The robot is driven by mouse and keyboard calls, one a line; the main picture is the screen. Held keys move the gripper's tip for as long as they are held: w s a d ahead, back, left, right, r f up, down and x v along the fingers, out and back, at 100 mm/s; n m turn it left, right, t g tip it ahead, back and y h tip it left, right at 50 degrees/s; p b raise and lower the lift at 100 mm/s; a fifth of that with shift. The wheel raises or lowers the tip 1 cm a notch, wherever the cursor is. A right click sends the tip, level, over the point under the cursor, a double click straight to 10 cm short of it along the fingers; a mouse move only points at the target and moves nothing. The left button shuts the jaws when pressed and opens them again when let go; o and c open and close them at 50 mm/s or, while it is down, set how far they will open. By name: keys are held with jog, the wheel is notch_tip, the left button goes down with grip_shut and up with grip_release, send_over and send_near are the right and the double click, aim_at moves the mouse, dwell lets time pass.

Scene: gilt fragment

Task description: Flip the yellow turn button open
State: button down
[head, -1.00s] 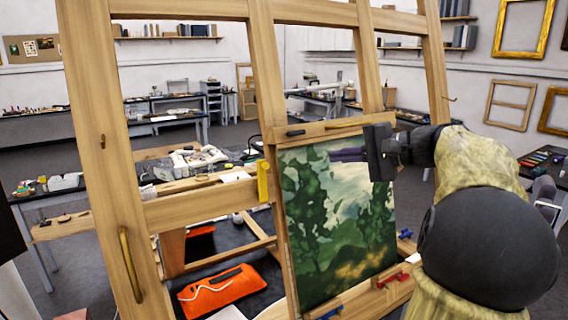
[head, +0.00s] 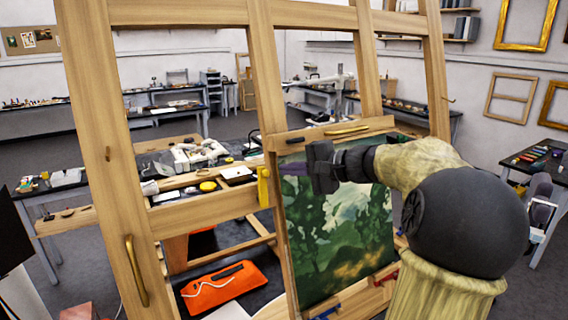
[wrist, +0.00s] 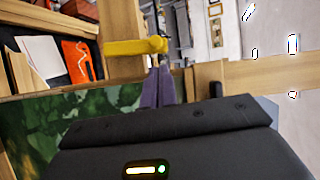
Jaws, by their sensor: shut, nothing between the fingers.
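The yellow turn button (head: 263,186) is mounted on the wooden easel at the left edge of the landscape painting (head: 335,240). In the head view it stands upright. The yellow turn button also shows in the wrist view (wrist: 132,46), just beyond my fingertips. My gripper (head: 283,170) is shut and empty, in front of the painting's upper left, with its fingers pointing left at the button. The purple fingers of my gripper also show in the wrist view (wrist: 158,80), side by side. I cannot tell whether the tips touch the button.
The easel's wooden posts (head: 118,170) and crossbars surround the painting. Red (head: 386,275) and blue (head: 327,313) pieces sit along its lower ledge. An orange pouch (head: 218,288) lies behind the easel. Open space lies between the posts.

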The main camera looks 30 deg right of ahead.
aim_at(268, 173)
jog(key=shift+w+a+f, duration=0.1)
jog(key=shift+w+a, duration=0.05)
jog(key=shift+a, duration=0.8)
jog(key=shift+a, duration=0.1)
jog(key=shift+a+r+n+g+b, duration=0.2)
jog(key=shift+a+n+g+b, duration=0.2)
jog(key=shift+a+n+b, duration=0.25)
jog(key=shift+a, duration=0.2)
jog(key=shift+d+f, duration=0.15)
jog(key=shift+d+f, duration=0.3)
jog(key=shift+d, duration=0.35)
